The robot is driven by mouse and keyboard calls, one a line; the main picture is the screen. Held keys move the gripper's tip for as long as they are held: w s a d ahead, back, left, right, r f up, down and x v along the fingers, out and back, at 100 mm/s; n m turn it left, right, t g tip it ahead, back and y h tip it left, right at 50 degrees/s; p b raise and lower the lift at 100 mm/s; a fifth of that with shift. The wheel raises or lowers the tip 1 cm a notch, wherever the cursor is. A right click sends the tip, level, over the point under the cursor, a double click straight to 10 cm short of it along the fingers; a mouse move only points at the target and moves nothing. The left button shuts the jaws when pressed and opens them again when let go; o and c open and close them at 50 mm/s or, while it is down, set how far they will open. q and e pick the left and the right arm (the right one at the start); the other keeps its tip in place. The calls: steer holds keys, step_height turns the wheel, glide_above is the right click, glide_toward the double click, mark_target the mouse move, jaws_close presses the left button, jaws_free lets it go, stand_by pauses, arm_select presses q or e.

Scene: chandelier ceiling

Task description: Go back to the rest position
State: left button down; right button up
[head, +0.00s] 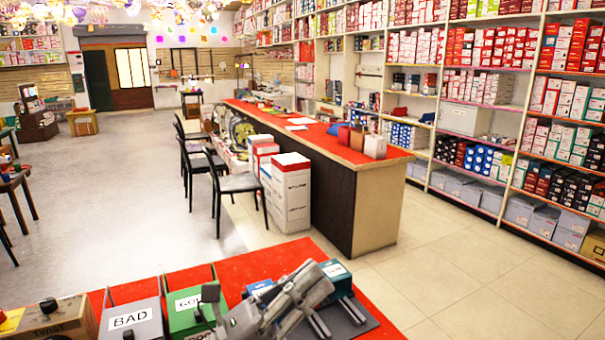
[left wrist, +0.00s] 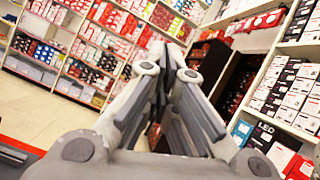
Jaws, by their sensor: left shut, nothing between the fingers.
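My left gripper (head: 318,280) is grey and reaches over the red table at the bottom middle of the head view. It is shut and empty, and it partly hides teal devices behind it. In the left wrist view, the fingers of the left gripper (left wrist: 165,72) come together at the middle, with shelves behind them. My right gripper shows in neither view.
The red table (head: 262,262) holds a grey bin marked BAD (head: 130,322), a green bin (head: 186,302), a TWIST box (head: 60,322) and a teal device (head: 338,275). A long red-topped counter (head: 330,150) stands beyond. Tiled floor (head: 450,285) is clear at right.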

arm_select(q)
steer(key=w+a+f+n+t+y, duration=0.4)
steer(key=a+n+y, duration=0.35)
steer(key=n, duration=0.45)
steer(key=w+a+f+n+t+y, duration=0.1)
steer(key=a+f+n+t+y, duration=0.4)
steer(key=n+y, duration=0.5)
steer(key=s+a+f+n+g+y, duration=0.1)
steer(key=s+a+f+n+g, duration=0.2)
steer(key=f+n, duration=0.2)
steer(key=s+a+f+n+g+y, duration=0.1)
steer(key=s+a+f+n+g, duration=0.2)
steer(key=f, duration=0.6)
steer(key=s+a+f+n+g+y, duration=0.2)
steer(key=s+a+f+n+g, duration=0.1)
steer(key=f+n, duration=0.4)
steer(key=shift+s+a+f+n+g, duration=0.1)
steer(key=shift+s+a+n+g, duration=0.15)
steer(key=shift+s+n+g, duration=0.25)
steer(key=s+f+n+g+h, duration=0.1)
steer(key=s+f+n+g, duration=0.5)
steer(key=s, duration=0.9)
step_height(320, 180, down, 29)
steer(key=s+m+g, duration=0.2)
steer(key=s+a+f+g, duration=0.1)
steer(key=s+a+f, duration=0.1)
steer(key=s+f, duration=1.3)
steer(key=shift+s+a+f, duration=0.2)
steer(key=shift+s+a, duration=0.05)
steer(key=shift+s, duration=0.4)
